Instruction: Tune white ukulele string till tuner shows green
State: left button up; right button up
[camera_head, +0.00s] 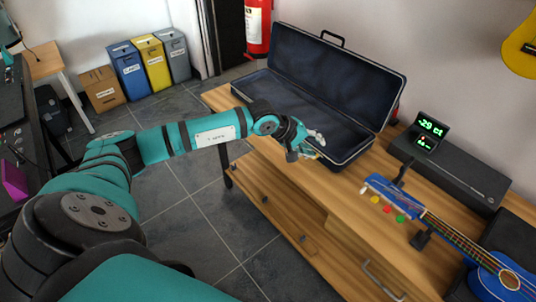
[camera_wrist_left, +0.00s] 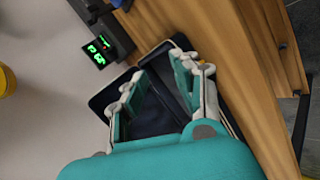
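The blue ukulele (camera_head: 376,184) lies at the right of the wooden bench, its headstock propped on a dark stand. White (camera_head: 363,191), yellow (camera_head: 375,199), red (camera_head: 387,209) and green (camera_head: 400,219) pegs line the headstock's near edge. The tuner (camera_head: 428,132) reads "-29 ct" in green digits, with a smaller display below; it also shows in the left wrist view (camera_wrist_left: 99,49), too blurred to read. My left gripper (camera_head: 312,142) is over the near edge of the open case, left of the ukulele. In the left wrist view its fingers (camera_wrist_left: 160,70) are apart and empty. My right gripper is out of view.
The open black case (camera_head: 338,75) fills the bench's left end. A long dark box (camera_head: 465,178) lies along the wall, with the tuner at its left end. The bench top (camera_head: 345,215) is clear in front of the ukulele. A yellow instrument (camera_head: 520,48) hangs on the wall.

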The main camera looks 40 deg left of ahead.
pick_arm(q)
jog(key=s+d+r+n+t+h, duration=0.1)
jog(key=s+d+r+n+h, duration=0.2)
jog(key=d, duration=0.5)
jog(key=s+d+r+n+t+h, duration=0.1)
jog(key=d+r+n+h, duration=0.3)
jog(key=d, duration=0.3)
notch_tip(320, 180, up, 7)
jog(key=s+n+t, duration=0.2)
jog(key=n+t, duration=0.5)
jog(key=n, duration=0.8)
jog(key=s+a+f+n+y, duration=0.1)
jog(key=a+f+n+y, duration=0.25)
jog(key=n, duration=0.45)
jog(key=s+a+f+n+g+y, duration=0.1)
jog(key=s+a+f+n+y, duration=0.15)
jog(key=n+y, duration=0.4)
jog(key=s+a+f+n+y, duration=0.1)
jog(key=a+f+n+y, duration=0.25)
jog(key=n, duration=0.55)
jog(key=s+f+n+g+h, duration=0.1)
jog(key=s+f+n+g, duration=0.9)
jog(key=s+f, duration=0.6)
jog(key=shift+s+a+f+n, duration=0.2)
jog(key=shift+s+f+n, duration=0.15)
jog(key=shift+f+n, duration=0.5)
